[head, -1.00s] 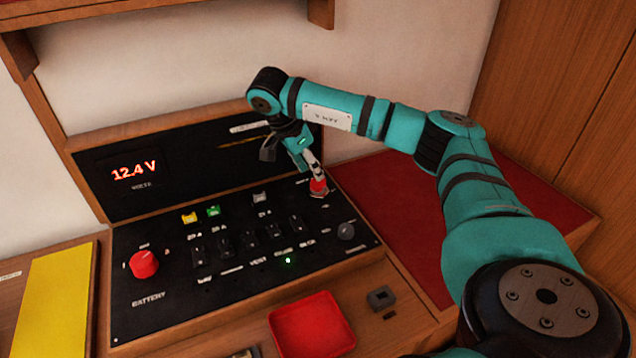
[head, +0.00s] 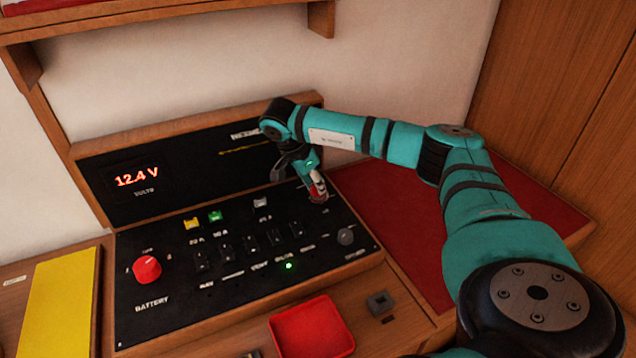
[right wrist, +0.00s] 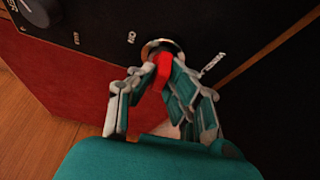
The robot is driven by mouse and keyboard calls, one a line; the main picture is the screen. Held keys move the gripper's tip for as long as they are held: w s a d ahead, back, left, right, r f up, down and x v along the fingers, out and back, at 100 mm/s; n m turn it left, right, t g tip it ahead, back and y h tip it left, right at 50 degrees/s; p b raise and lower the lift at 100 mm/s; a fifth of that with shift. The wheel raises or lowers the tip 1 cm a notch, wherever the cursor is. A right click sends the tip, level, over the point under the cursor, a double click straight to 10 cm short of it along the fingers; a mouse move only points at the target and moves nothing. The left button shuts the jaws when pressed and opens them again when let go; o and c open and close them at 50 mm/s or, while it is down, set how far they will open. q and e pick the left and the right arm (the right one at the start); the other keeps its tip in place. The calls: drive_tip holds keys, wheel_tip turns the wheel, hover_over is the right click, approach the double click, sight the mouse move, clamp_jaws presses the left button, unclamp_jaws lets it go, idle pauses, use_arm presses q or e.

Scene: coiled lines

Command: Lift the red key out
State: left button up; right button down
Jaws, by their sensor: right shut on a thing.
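The red key (right wrist: 162,70) is at the round metal-rimmed lock (right wrist: 152,47) on the black panel (head: 235,290). My right gripper (right wrist: 158,80) is shut on the key, with a finger on each side of it. In the head view the right gripper (head: 318,190) points down at the panel's far right part, and only a little red of the key shows between the fingers. How deep the key sits in the lock is hidden. My left gripper is not in view.
A red battery knob (head: 147,268), switches and a grey knob (head: 346,237) stand up from the panel. The upright display board (head: 175,210) rises close behind. An empty red tray (head: 311,328) lies in front, beside a small grey block (head: 381,300).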

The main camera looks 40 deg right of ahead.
drive_tip(key=shift+r, duration=0.15)
drive_tip(key=shift+r, duration=0.2)
drive_tip(key=r+b, duration=0.1)
drive_tip(key=r, duration=0.1)
drive_tip(key=shift+s+a+r+b, duration=0.2)
drive_tip(key=shift+r+b, duration=0.15)
drive_tip(key=shift+r, duration=0.05)
drive_tip(key=s+a, duration=0.2)
drive_tip(key=s, duration=0.1)
drive_tip(key=s+a+b, duration=0.1)
drive_tip(key=shift+s+a+r, duration=0.2)
drive_tip(key=shift+s+r, duration=0.1)
drive_tip(key=shift+s, duration=0.1)
drive_tip(key=s+a+r+p, duration=0.1)
drive_tip(key=s+a+r, duration=0.1)
drive_tip(key=s+a, duration=0.3)
drive_tip(key=s, duration=0.2)
drive_tip(key=shift+s+a+p, duration=0.35)
drive_tip(key=shift+a, duration=0.05)
drive_tip(key=shift+f, duration=0.1)
